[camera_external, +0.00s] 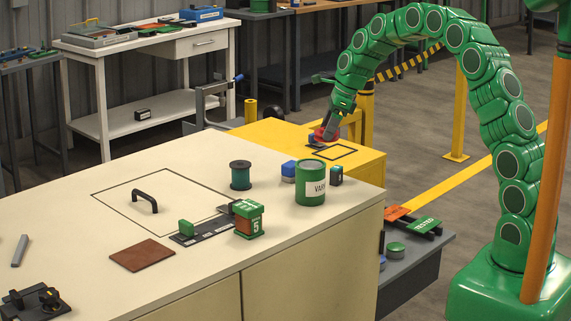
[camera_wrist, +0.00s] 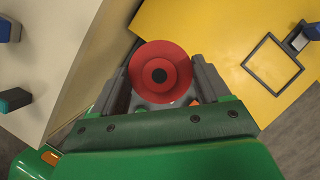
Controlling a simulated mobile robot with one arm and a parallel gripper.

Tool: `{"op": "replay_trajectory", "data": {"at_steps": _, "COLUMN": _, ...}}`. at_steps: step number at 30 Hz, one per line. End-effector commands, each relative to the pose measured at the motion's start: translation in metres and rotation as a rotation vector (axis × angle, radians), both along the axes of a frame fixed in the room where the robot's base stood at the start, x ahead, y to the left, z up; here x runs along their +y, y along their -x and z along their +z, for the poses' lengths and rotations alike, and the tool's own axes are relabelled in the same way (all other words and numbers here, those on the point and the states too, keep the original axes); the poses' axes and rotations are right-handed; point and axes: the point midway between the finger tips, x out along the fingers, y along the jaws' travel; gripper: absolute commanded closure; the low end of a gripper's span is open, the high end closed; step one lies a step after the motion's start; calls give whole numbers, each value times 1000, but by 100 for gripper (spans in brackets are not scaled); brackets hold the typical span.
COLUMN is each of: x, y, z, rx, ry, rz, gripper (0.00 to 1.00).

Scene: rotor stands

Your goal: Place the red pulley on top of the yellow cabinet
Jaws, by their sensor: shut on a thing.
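The red pulley (camera_wrist: 161,74) is held between the two grey fingers of my gripper (camera_wrist: 162,85) in the wrist view. It is a round red disc with a dark centre. In the external view the pulley (camera_external: 324,134) is a small red shape at the end of my green arm, over the yellow cabinet (camera_external: 362,168). The gripper (camera_external: 330,126) points down there. I cannot tell whether the pulley touches the cabinet top. The yellow cabinet top also fills the upper right of the wrist view (camera_wrist: 215,45), with a black square outline on it.
The black square outline (camera_external: 336,152) lies to the right of the gripper. A yellow post (camera_external: 458,115) stands behind.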

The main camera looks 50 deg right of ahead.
Motion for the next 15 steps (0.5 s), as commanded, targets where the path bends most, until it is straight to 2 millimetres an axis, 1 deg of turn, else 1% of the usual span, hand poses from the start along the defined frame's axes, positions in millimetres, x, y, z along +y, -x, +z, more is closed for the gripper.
{"op": "replay_trajectory", "data": {"at_steps": 1, "x": -5, "y": 0, "z": -3, "rx": 0, "ry": 0, "rz": -5, "gripper": 67}}
{"op": "replay_trajectory", "data": {"at_steps": 5, "x": -11, "y": -5, "z": -8, "rx": 0, "ry": 2, "rz": -10, "gripper": 67}}
{"op": "replay_trajectory", "data": {"at_steps": 15, "x": -15, "y": -40, "z": -23, "rx": -3, "ry": 3, "rz": -11, "gripper": 67}}
